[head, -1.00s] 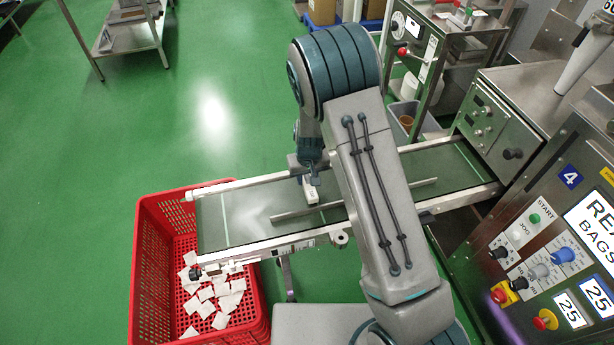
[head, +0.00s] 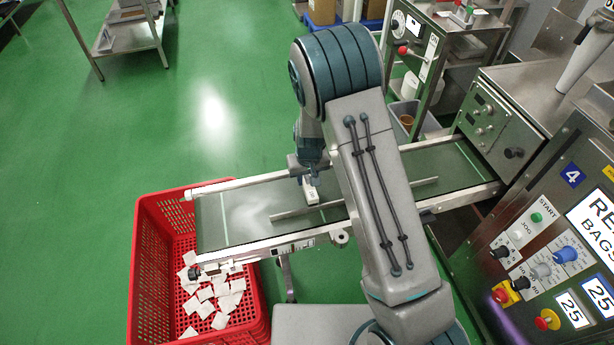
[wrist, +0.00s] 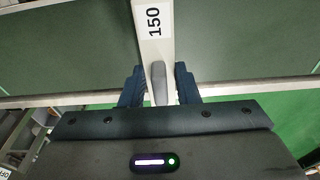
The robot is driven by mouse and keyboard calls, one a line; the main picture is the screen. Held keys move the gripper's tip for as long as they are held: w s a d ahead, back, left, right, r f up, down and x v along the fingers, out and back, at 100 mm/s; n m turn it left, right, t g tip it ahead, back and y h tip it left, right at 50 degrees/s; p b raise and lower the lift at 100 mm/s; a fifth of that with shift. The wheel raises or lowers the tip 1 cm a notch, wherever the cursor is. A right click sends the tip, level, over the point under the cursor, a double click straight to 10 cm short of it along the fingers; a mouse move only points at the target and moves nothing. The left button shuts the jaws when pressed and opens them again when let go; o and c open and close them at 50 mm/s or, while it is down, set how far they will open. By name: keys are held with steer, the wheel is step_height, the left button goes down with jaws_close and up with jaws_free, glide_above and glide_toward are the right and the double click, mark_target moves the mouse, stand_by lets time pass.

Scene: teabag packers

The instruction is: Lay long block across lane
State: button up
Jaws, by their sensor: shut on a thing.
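The long block is pale, narrow and marked "150" (wrist: 151,25). It also shows in the head view (head: 311,191) on the green conveyor belt (head: 240,217). It points across the belt, between the far side rail (head: 262,183) and a thin metal guide strip (head: 290,213). My gripper (head: 309,178) is above the block's far end. In the wrist view my gripper's dark fingers (wrist: 159,88) are shut on either side of a grey grip piece on the block. The block's underside is hidden, so I cannot tell whether it touches the belt.
A red crate (head: 150,250) holding white teabags (head: 220,297) stands below the belt's left end. A control panel (head: 540,250) and a steel machine box (head: 500,120) stand at the right. My arm covers part of the belt. Green floor lies open at the upper left.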

mark_target(307, 184)
steer(key=shift+f+b, duration=1.4)
steer(key=shift+f, duration=0.35)
steer(key=o, duration=1.1)
steer(key=shift+c, duration=0.2)
steer(key=shift+r, duration=0.15)
step_height(307, 184, up, 14)
steer(key=s, duration=0.2)
steer(key=shift+d+f+p, duration=0.25)
steer(key=shift+d+p, duration=0.05)
